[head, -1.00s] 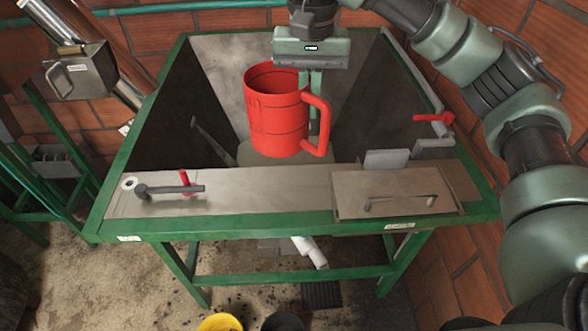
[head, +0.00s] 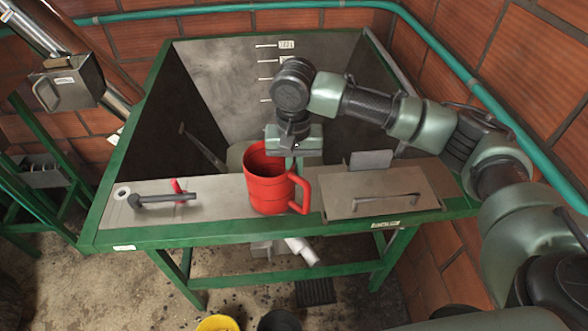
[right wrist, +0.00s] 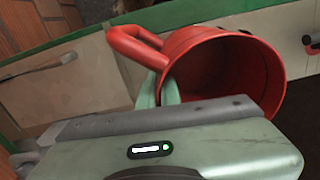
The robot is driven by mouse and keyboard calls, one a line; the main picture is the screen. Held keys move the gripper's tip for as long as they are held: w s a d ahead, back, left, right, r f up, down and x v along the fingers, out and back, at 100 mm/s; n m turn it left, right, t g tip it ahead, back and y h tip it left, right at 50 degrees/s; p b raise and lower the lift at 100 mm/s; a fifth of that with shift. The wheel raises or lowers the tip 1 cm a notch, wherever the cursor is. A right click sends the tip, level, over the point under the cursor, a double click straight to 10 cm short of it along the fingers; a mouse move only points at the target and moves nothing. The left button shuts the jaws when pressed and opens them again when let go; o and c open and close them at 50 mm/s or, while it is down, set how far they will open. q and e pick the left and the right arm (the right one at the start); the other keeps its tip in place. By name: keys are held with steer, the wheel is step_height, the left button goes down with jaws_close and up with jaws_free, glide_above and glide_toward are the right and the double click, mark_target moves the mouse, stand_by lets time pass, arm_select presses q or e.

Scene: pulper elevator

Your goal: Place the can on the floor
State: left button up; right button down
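The red can (head: 272,188), a mug-like vessel with a side handle, is over the front ledge of the green-framed metal hopper in the head view. My right gripper (head: 292,160) comes down onto its rim from above. In the right wrist view the can (right wrist: 225,60) is open towards the camera, and the green fingers (right wrist: 168,90) pinch its wall near the handle. Whether the can touches the ledge cannot be told. The floor (head: 140,290) shows below the hopper. My left gripper is not in view.
The hopper's front ledge (head: 220,195) carries a black-and-red valve lever (head: 165,197) and a lidded metal plate with a handle (head: 385,195). Green legs and a crossbar stand below. A yellow bucket (head: 217,323) and a dark one (head: 281,320) stand at the bottom edge.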

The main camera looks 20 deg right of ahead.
steer(key=shift+f, duration=0.1)
steer(key=c, duration=1.6)
jaws_free()
